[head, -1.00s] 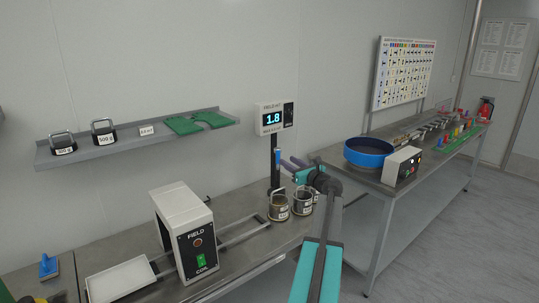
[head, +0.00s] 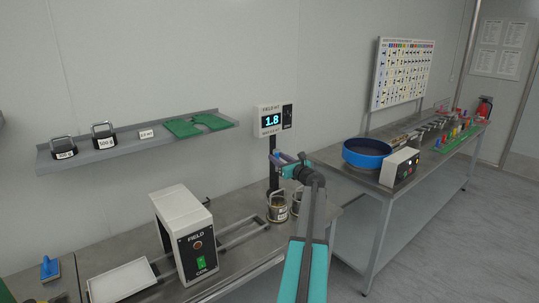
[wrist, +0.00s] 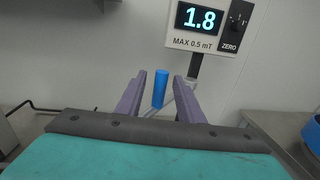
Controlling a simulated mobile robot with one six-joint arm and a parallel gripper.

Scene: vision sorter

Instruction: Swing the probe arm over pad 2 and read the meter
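My gripper (head: 281,158) is in front of the post in the head view. I cannot make out pad 2.
A shelf (head: 135,143) holds weights and green pieces. A blue-rimmed bowl (head: 367,153) is on the right bench.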

